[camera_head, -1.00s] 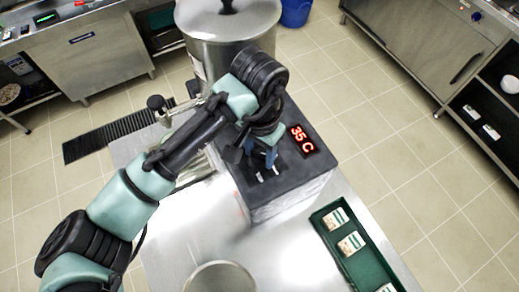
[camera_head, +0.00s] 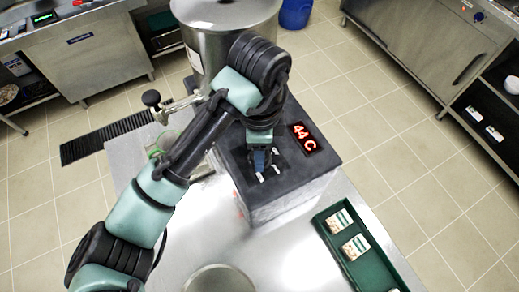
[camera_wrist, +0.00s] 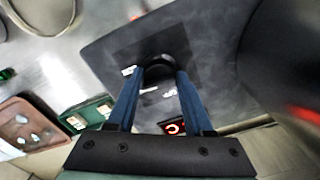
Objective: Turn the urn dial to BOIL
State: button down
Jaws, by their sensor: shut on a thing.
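The urn (camera_head: 205,50) is a large steel pot on a dark box-shaped base (camera_head: 315,172). A red display (camera_head: 304,139) on the base top reads 44 C; part of it shows in the wrist view (camera_wrist: 174,127). My gripper (camera_head: 262,170) points down at the base top. In the wrist view, my gripper (camera_wrist: 160,78) has its two blue fingers on either side of the round black dial (camera_wrist: 157,66) and is shut on it. White label marks (camera_wrist: 148,91) lie around the dial, too small to read. The dial is mostly hidden in the head view.
A green tray (camera_head: 347,275) with packets (camera_head: 355,247) lies on the steel counter at right. A round steel vessel (camera_head: 220,280) stands at the front. A tap (camera_head: 152,100) juts out left of the urn. Tiled floor is clear at right.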

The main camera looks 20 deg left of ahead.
jog(key=m, duration=0.4)
jog(key=shift+r+m+b, duration=0.1)
jog(key=shift+m+b, duration=0.25)
jog(key=shift+m, duration=0.05)
dwell(0.4)
jog(key=shift+c, duration=1.4)
grip_release()
notch_tip(320, 180, up, 13)
jog(key=p, duration=0.1)
